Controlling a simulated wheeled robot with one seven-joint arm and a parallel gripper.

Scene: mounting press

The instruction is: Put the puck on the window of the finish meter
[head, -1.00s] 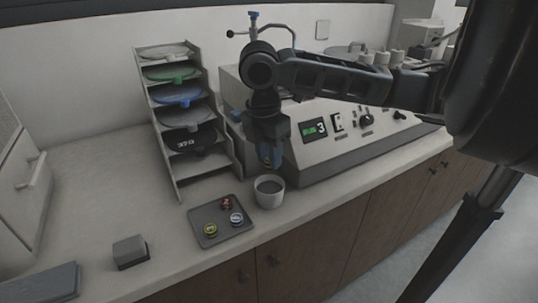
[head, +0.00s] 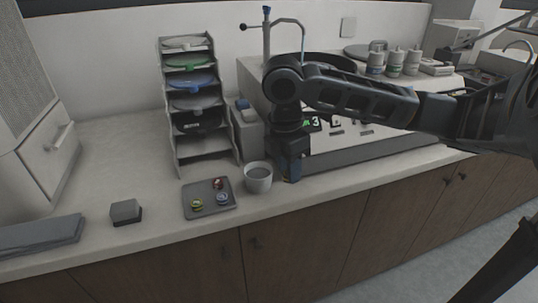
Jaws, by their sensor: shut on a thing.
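My gripper (head: 291,172) points down just right of the white cup, in front of the large console. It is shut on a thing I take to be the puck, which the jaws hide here. Three small pucks, yellow (head: 196,204), red (head: 218,184) and blue-white (head: 222,197), lie on a dark tray (head: 188,213). A small grey block-shaped device (head: 126,212) stands alone on the counter to the left. It may be the finish meter; I cannot make out its window.
The white cup (head: 258,180) stands between the tray and my gripper. A rack of coloured discs (head: 172,152) stands behind the tray. A flat grey slab (head: 40,236) lies at far left. The counter (head: 110,175) is clear between rack and cabinet.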

